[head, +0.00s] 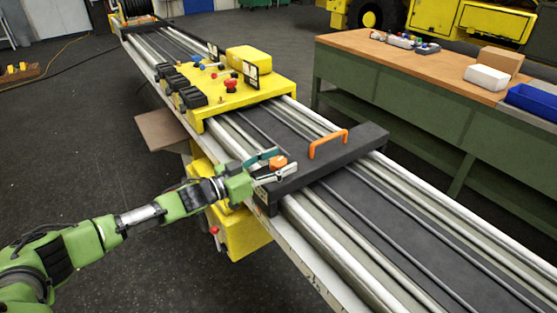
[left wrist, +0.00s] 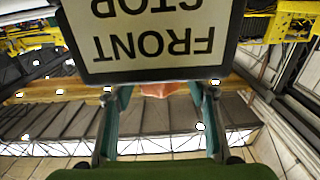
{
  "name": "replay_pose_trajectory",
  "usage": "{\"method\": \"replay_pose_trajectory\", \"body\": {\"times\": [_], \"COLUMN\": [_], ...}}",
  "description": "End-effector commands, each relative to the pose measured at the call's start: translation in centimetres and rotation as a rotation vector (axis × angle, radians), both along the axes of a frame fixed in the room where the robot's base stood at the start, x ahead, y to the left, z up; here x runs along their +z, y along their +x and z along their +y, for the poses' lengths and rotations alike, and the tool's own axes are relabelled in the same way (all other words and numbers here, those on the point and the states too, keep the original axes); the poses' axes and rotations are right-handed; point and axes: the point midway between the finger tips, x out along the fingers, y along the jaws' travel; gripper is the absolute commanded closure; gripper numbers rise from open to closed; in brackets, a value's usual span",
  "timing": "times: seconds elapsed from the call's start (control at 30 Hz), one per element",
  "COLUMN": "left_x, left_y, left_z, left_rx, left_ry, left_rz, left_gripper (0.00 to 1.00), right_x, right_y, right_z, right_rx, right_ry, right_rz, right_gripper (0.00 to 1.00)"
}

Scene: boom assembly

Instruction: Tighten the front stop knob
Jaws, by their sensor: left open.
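The front stop is a dark crossbar (head: 345,153) lying across the rails, with an orange arched handle (head: 328,142) on top. The orange front stop knob (head: 278,162) is at the bar's near left end. My left gripper (head: 284,160) is open, with one finger on each side of the knob. In the left wrist view, the knob (left wrist: 162,90) shows partly between the two fingers (left wrist: 161,95), below an upside-down FRONT STOP plate (left wrist: 150,38) that hides part of it. I cannot tell whether the fingers touch the knob. My right gripper is not in view.
A yellow carriage (head: 265,95) with red and blue knobs and black levers sits farther up the rails. A green workbench (head: 420,95) with a wooden top, boxes and a blue bin (head: 532,100) stands at the right. Floor at the left is mostly clear.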

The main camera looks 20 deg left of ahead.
Motion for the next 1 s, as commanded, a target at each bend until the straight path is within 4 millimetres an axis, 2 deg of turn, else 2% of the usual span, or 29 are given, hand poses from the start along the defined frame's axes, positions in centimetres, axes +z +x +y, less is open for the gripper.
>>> {"method": "replay_pose_trajectory", "body": {"times": [0.23, 0.37, 0.4, 0.67, 1.0], "left_x": [0.0, 0.0, 0.0, 0.1, 0.0], "left_y": [0.0, 0.0, 0.0, 0.2, 0.4], "left_z": [0.0, 0.0, 0.0, 0.0, 0.1], "left_rx": [0.000, 0.000, 0.000, -0.024, -0.230], "left_ry": [0.000, 0.000, 0.000, -0.001, -0.001], "left_rz": [0.000, 0.000, 0.000, -0.006, -0.011], "left_gripper": [0.49, 0.83, 0.88, 0.88, 0.88], "right_x": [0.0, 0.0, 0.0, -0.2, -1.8], "right_y": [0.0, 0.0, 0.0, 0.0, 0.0], "right_z": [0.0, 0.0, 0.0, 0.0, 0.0], "right_rx": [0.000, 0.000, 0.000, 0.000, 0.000], "right_ry": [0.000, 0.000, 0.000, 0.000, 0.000], "right_rz": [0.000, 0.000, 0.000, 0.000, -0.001], "right_gripper": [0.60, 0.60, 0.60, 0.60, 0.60]}}
